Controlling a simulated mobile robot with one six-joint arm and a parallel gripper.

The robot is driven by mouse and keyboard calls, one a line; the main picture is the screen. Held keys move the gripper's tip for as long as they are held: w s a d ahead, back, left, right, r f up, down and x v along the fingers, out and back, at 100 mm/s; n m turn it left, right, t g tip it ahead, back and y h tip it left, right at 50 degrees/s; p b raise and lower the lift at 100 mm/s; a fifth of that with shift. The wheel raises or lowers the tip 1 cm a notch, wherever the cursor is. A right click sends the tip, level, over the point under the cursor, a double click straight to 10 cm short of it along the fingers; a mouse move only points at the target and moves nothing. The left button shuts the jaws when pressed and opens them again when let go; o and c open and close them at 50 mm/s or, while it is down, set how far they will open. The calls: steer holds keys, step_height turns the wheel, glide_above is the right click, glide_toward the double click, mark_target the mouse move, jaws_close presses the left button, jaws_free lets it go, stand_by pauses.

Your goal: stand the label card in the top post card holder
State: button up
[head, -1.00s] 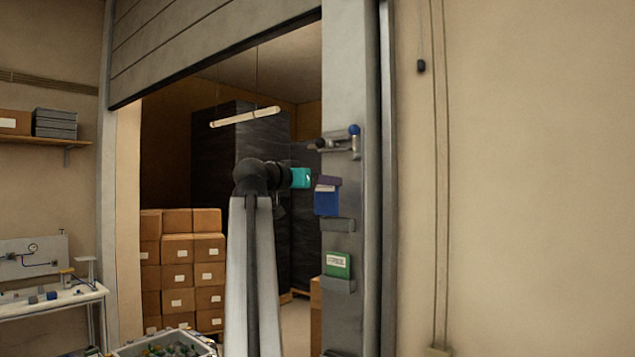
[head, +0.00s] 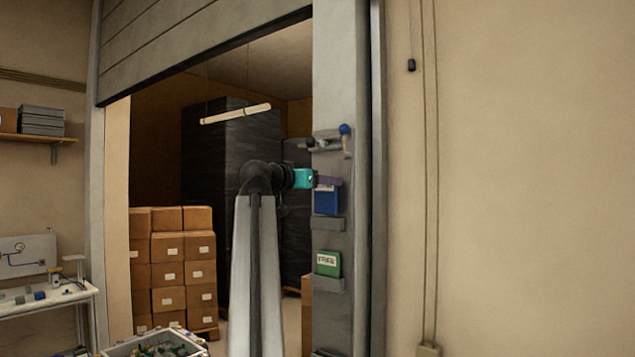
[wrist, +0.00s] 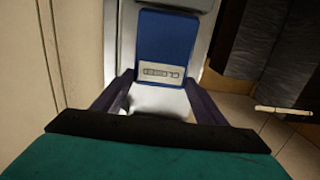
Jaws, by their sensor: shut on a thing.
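My gripper (head: 327,182), with a teal body and dark purple fingers, is shut on the blue label card (head: 326,201). The fingers hold the card near its pale-labelled upper end. In the wrist view the blue label card (wrist: 167,38) stands out past the fingertips, its printed label close to them. The top post card holder (head: 327,224) is a grey ledge on the grey post. The card hangs roughly upright just above this holder, lined up with it sideways. I cannot tell whether its lower edge touches or enters the holder.
A green card (head: 327,263) stands in the lower holder (head: 328,284). A bracket with a blue knob (head: 344,129) sticks out of the post (head: 333,60) above my gripper. Stacked cartons (head: 170,262) stand left, through the doorway. The wall on the right is bare except for cords.

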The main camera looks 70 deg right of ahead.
mark_target(324, 194)
steer(key=shift+s+d+f+b, duration=0.1)
steer(key=shift+d+f+b, duration=0.2)
steer(key=shift+f+b, duration=0.5)
steer(key=shift+s+d+f+b, duration=0.1)
steer(key=shift+d+f+b, duration=0.3)
steer(key=shift+f, duration=0.6)
steer(key=shift+a, duration=0.1)
steer(key=o, duration=1.1)
steer(key=shift+o, duration=0.2)
steer(key=b+v, duration=0.5)
steer(key=v, duration=0.8)
steer(key=shift+a, duration=0.4)
